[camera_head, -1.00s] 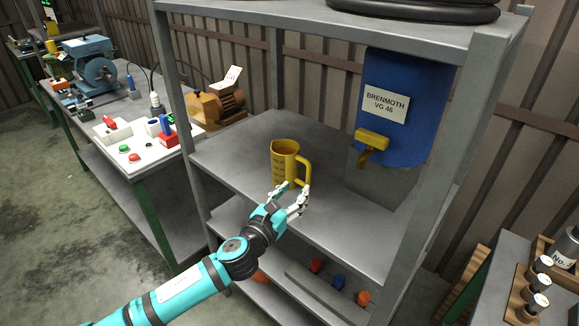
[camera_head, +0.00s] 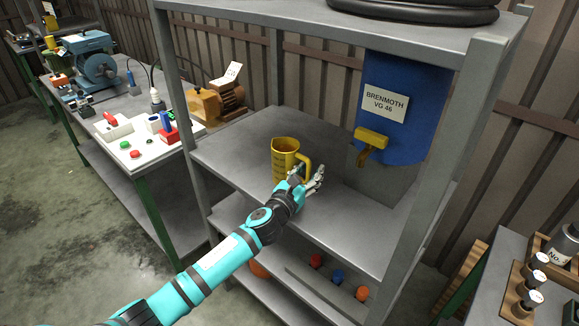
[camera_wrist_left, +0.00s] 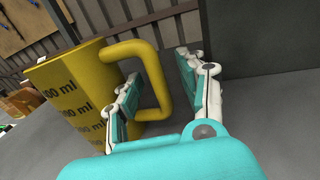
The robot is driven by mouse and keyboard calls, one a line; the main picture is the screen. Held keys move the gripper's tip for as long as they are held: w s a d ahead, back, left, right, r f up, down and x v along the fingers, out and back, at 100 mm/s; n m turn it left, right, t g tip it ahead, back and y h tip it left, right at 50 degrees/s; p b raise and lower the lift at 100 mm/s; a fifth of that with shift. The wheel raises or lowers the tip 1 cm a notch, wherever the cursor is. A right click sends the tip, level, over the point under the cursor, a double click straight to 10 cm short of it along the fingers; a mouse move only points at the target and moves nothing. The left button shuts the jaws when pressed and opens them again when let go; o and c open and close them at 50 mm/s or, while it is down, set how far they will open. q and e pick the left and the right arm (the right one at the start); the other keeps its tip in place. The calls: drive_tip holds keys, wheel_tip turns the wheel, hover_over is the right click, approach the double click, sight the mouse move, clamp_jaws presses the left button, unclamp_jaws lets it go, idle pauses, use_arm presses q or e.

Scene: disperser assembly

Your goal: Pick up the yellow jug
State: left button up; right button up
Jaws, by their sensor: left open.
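The yellow jug (camera_head: 284,155) stands upright on the grey shelf (camera_head: 235,148), its handle on the right side. In the left wrist view the jug (camera_wrist_left: 72,92) fills the left, with dark ml markings, and its handle (camera_wrist_left: 160,82) is close to the fingers. My left gripper (camera_head: 312,176) is open in front of the handle. In the left wrist view the left gripper (camera_wrist_left: 158,88) has one finger on each side of the handle's outer bar. I cannot tell whether either finger touches it. My right gripper is not in view.
A blue drum (camera_head: 400,95) labelled BRENMOTH VG 46, with a yellow tap (camera_head: 370,140), stands behind right of the jug. Grey shelf posts (camera_head: 440,165) flank the shelf. Orange and blue items (camera_head: 338,277) sit on the lower shelf. Free shelf lies right of the gripper.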

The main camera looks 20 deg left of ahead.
use_arm(q)
clamp_jaws()
drive_tip(key=shift+r, duration=0.15)
idle(0.6)
